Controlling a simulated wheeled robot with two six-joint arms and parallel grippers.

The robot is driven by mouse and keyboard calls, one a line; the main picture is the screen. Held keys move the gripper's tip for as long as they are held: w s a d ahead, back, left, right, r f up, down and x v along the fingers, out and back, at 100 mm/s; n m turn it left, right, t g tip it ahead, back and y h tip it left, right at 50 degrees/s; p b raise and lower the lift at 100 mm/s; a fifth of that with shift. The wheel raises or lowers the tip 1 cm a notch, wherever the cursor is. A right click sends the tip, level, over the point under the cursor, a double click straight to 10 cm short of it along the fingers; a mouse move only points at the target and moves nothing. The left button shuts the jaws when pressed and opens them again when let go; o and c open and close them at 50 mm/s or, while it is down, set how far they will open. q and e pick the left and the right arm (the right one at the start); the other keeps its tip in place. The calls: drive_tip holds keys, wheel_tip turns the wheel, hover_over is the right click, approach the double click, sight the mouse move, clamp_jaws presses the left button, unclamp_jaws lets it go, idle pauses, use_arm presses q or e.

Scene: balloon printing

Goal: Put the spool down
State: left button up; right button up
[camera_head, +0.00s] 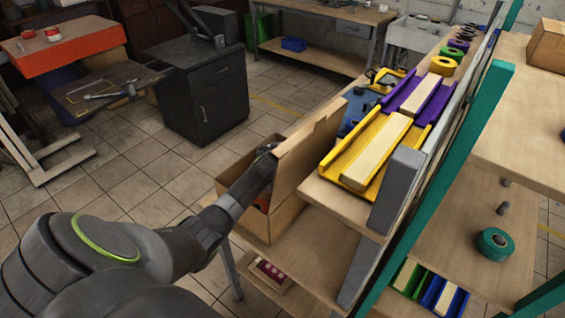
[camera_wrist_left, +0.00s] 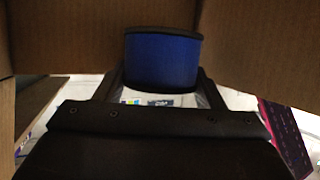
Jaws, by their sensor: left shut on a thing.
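A blue spool (camera_wrist_left: 163,60) with a dark rim shows in the left wrist view, between the two dark fingers of my left gripper (camera_wrist_left: 162,85). The gripper is shut on it. Brown cardboard walls (camera_wrist_left: 70,45) surround the spool on the far side and the sides. In the head view my left arm reaches into an open cardboard box (camera_head: 233,190) at the end of the workbench. The raised flap (camera_head: 310,140) and the arm hide the gripper tips and the spool there. Whether the spool touches the box floor cannot be told. My right gripper is not in view.
Yellow (camera_head: 335,165) and purple (camera_head: 400,92) trays holding pale blocks lie on the bench right of the box. Several coloured rolls (camera_head: 443,66) line its back. A green upright (camera_head: 455,170) stands to the right. A black cabinet (camera_head: 205,100) stands at left, with open floor before it.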

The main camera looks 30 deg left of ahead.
use_arm(q)
wheel_tip(320, 180, down, 4)
drive_tip(key=shift+w+d+f, duration=0.1)
drive_tip(key=shift+w+f, duration=0.05)
drive_tip(key=shift+f, duration=0.1)
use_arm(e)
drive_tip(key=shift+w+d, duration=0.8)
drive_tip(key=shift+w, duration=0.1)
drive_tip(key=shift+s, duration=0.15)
use_arm(q)
drive_tip(key=shift+f+b, duration=0.65)
drive_tip(key=shift+b, duration=0.1)
drive_tip(key=o, duration=1)
drive_tip(key=shift+c, duration=0.2)
drive_tip(key=shift+o, duration=0.2)
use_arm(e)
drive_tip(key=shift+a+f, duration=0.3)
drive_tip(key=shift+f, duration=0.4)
use_arm(q)
drive_tip(key=shift+f, duration=0.1)
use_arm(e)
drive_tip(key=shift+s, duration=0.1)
